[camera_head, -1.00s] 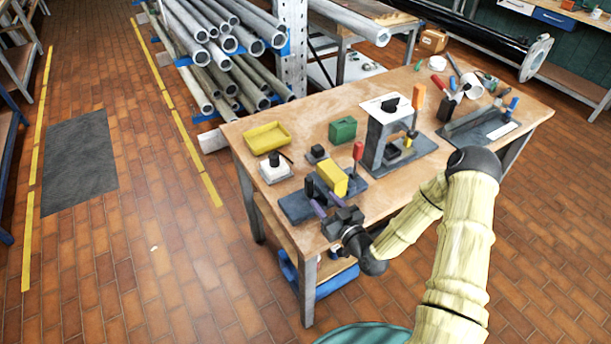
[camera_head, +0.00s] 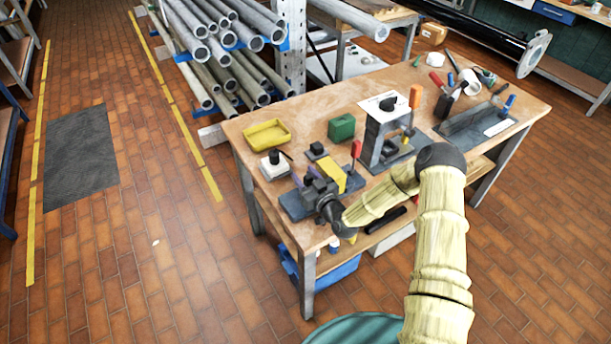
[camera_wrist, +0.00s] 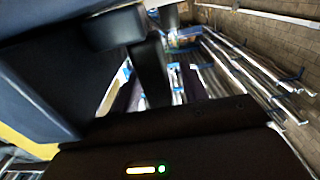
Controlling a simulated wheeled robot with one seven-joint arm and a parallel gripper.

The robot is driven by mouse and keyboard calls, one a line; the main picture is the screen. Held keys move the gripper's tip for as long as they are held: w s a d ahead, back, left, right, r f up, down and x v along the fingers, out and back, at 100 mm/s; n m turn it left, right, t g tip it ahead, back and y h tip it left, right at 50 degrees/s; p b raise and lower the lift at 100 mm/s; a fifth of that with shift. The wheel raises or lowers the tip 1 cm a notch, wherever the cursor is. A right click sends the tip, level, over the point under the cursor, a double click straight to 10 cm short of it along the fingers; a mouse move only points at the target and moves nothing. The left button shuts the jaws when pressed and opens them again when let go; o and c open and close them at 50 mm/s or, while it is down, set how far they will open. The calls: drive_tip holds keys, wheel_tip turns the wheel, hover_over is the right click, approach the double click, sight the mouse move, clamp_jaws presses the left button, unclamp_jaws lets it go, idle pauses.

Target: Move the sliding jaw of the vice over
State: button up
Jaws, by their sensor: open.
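The vice sits on a dark grey base plate (camera_head: 294,209) near the bench's front left corner. It has a yellow block (camera_head: 333,170) and a red-handled lever (camera_head: 356,150). My gripper (camera_head: 303,177) is open over the left part of the vice, left of the yellow block, and hides much of it. I cannot make out the sliding jaw clearly behind it. In the wrist view a large dark block (camera_wrist: 45,85) with a yellow part below fills the left side, close to my dark fingers (camera_wrist: 135,50). Contact cannot be told.
Pipes are racked behind. The left floor is clear.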

clamp_jaws()
drive_tip(key=shift+s+a+b, duration=0.2)
drive_tip(key=shift+s+a, duration=0.4)
drive_tip(key=shift+a, duration=0.3)
drive_tip(key=shift+s+a+b, duration=0.15)
drive_tip(key=shift+s+a, duration=0.45)
drive_tip(key=shift+a, duration=0.25)
unclamp_jaws()
drive_tip(key=shift+s+a, duration=0.1)
